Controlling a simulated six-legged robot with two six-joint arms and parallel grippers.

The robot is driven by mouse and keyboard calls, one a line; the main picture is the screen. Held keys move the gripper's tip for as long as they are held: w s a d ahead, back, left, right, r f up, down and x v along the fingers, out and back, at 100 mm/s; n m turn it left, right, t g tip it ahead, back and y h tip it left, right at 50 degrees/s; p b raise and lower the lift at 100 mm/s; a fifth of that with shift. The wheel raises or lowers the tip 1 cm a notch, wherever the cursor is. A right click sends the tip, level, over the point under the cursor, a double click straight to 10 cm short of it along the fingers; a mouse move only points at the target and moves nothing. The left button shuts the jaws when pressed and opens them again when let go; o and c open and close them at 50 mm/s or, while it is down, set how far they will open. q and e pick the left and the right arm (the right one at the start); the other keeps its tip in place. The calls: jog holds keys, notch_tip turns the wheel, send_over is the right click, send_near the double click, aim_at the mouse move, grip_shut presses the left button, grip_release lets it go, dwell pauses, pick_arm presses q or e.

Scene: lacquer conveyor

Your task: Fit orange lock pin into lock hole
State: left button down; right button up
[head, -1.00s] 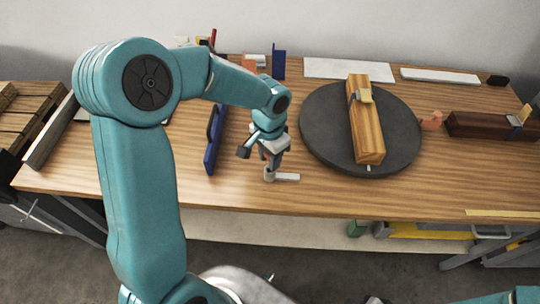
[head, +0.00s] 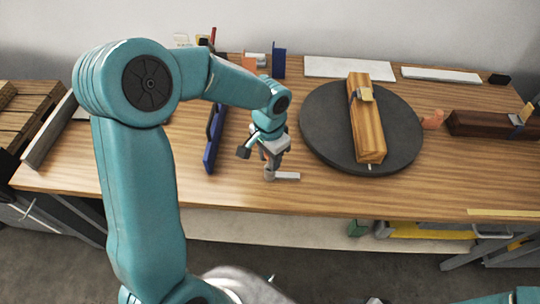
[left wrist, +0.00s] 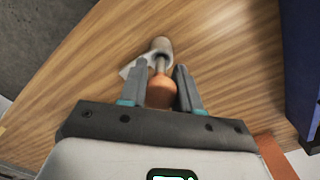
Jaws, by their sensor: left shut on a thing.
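The orange lock pin (left wrist: 160,92) is between the two fingers of my left gripper (left wrist: 163,80) in the left wrist view, with its grey shank pointing away from the gripper. The shank's far end meets a grey cylinder (left wrist: 161,45) with a pale flat piece beside it. I cannot tell whether the shank is inside the cylinder or only in line with it. In the head view my left gripper (head: 271,158) is just above that cylinder (head: 269,174) and the pale flat piece (head: 287,176) near the table's front. I cannot make out the lock hole. My right gripper is not in view.
A dark round turntable (head: 315,125) carries a wooden block (head: 367,132) right of my gripper. A blue upright panel (head: 212,145) stands close on the left. A dark brown block (head: 478,125) lies at the far right. The table front between panel and turntable is mostly clear.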

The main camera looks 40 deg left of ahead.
pick_arm(q)
jog(key=shift+f+b, duration=0.85)
jog(key=shift+f, duration=0.2)
jog(key=c, duration=0.7)
grip_release()
jog(key=shift+r, duration=0.1)
jog(key=shift+r, duration=0.1)
notch_tip(320, 180, up, 16)
jog(key=shift+a+r+p, duration=0.1)
jog(key=shift+p, duration=0.45)
